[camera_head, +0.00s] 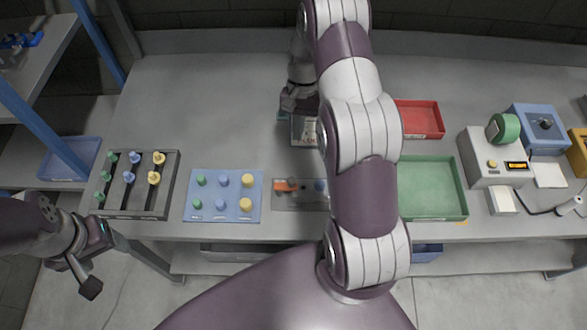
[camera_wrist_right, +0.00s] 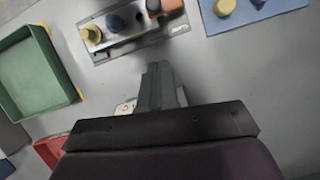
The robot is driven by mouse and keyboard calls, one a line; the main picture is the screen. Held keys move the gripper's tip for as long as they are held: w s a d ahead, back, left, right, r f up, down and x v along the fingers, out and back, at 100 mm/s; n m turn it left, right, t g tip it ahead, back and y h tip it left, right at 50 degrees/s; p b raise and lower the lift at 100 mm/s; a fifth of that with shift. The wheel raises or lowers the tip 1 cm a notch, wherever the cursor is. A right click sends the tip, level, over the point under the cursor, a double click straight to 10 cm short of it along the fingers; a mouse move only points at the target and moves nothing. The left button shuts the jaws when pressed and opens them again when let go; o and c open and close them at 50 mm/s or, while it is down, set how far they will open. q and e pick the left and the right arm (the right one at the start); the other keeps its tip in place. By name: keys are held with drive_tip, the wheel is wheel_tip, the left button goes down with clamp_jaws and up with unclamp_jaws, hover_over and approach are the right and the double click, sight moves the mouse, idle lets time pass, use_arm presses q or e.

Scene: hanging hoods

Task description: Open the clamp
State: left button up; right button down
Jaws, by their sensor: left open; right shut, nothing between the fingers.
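A grey metal fixture plate (camera_head: 300,206) lies near the table's front edge, partly hidden by my right arm in the head view. An orange-red part with a dark piece (camera_head: 285,185), which looks like the clamp, sits at its left end. In the right wrist view the orange part (camera_wrist_right: 165,7) is cut by the top edge; whether the clamp is open or closed cannot be told. My right gripper (camera_wrist_right: 157,85) is shut and empty, behind the plate and apart from it. My left gripper (camera_head: 88,272) is open and empty, low at the front left, off the table.
A blue mat with pegs (camera_head: 223,216) and a dark peg rack (camera_head: 110,209) lie left of the plate. A green tray (camera_head: 432,211), a red tray (camera_head: 422,119) and a grey device (camera_head: 492,157) stand to the right. A white item (camera_head: 304,131) is partly hidden near my right gripper. The back left is clear.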

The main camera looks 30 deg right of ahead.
sight(285, 184)
drive_tip(key=s+a+f, duration=0.1)
drive_tip(key=f, duration=0.1)
drive_tip(key=s+a+f, duration=0.1)
drive_tip(key=s+f, duration=0.1)
drive_tip(key=s+a+f+p, duration=0.1)
drive_tip(key=f, duration=0.1)
drive_tip(key=shift+s+a, duration=0.3)
drive_tip(key=shift+a, duration=0.1)
drive_tip(key=shift+s+a, duration=0.1)
drive_tip(key=shift+s, duration=0.1)
use_arm(q)
drive_tip(key=shift+f, duration=0.35)
use_arm(e)
drive_tip(key=shift+a+f, duration=0.1)
drive_tip(key=shift+f, duration=0.05)
drive_tip(key=shift+w, duration=0.1)
use_arm(q)
drive_tip(key=shift+d+r, duration=0.1)
drive_tip(key=shift+d, duration=0.1)
use_arm(e)
drive_tip(key=shift+s+m, duration=0.4)
drive_tip(key=shift+m, duration=0.4)
